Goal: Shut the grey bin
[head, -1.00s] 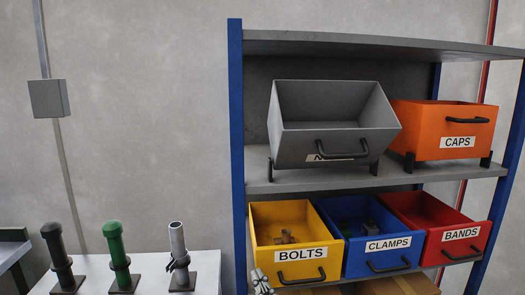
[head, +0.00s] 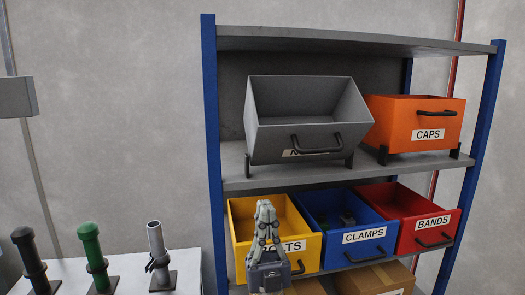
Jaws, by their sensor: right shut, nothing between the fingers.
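The grey bin (head: 270,143) sits on the upper shelf of the rack, tilted forward so its open inside shows. It has a black handle (head: 316,149) on its front, which partly covers a white label starting with N. My right gripper (head: 265,207) points up in front of the yellow bin, below the grey bin and apart from it. Its fingers are together with nothing between them. My left gripper does not show.
An orange CAPS bin (head: 390,122) stands right of the grey bin. Below are the yellow BOLTS bin (head: 240,235), blue CLAMPS bin (head: 335,252) and red BANDS bin (head: 412,243). Blue rack posts (head: 213,150) flank the shelves. Cardboard boxes (head: 375,279) stand at the bottom.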

